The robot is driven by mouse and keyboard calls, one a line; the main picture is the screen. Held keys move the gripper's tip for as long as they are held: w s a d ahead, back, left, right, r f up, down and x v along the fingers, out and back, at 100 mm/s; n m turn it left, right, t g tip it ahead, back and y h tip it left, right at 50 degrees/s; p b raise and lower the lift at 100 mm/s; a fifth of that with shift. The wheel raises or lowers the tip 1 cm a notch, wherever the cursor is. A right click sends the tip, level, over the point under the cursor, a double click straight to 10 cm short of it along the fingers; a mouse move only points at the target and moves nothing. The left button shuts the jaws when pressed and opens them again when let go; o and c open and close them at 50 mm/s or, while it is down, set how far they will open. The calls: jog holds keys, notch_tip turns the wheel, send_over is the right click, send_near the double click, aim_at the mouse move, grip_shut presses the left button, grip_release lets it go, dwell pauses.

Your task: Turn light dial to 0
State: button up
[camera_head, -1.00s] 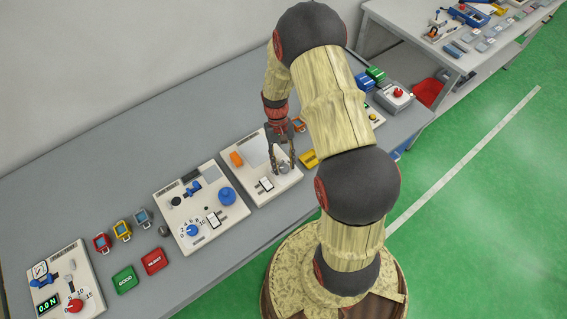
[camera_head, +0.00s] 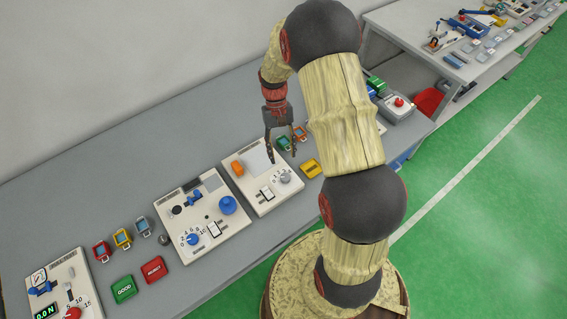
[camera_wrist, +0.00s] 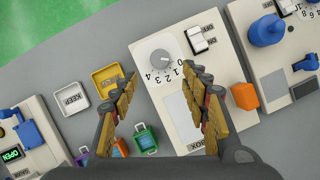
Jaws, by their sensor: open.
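The light dial is a grey round knob (camera_wrist: 162,60) on a white panel (camera_wrist: 146,96) beside a printed scale from 0 to 4. In the head view the dial (camera_head: 285,177) sits near the panel's front right corner, clear of my fingers. Its pointer is too small to read surely. My gripper (camera_head: 282,158) is open and empty above the panel's back right part. In the wrist view my gripper's fingers (camera_wrist: 155,84) are spread wide, with the dial beyond the tips and nothing between them.
The same panel carries a white rocker switch (camera_wrist: 198,40), an orange block (camera_wrist: 244,96) and a pale square plate. A second panel with a blue knob (camera_head: 228,204) stands to the left. A yellow bin (camera_head: 310,168) and small coloured cases lie right of the dial panel.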

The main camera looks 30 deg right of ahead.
jog(key=shift+v, duration=1.35)
jog(key=s+a+r+n+t+b, duration=0.2)
jog(key=s+a+r+t+b, duration=0.2)
jog(key=s+a+r, duration=0.3)
jog(key=s+a+r+n+t+h+b, duration=0.1)
jog(key=s+a+r+t+b, duration=0.4)
jog(key=s+r, duration=0.5)
jog(key=shift+s+a+r+n+t+h, duration=0.15)
jog(key=shift+a+r+n+t+h, duration=0.25)
jog(key=shift+a+r, duration=0.5)
jog(key=shift+c, duration=0.6)
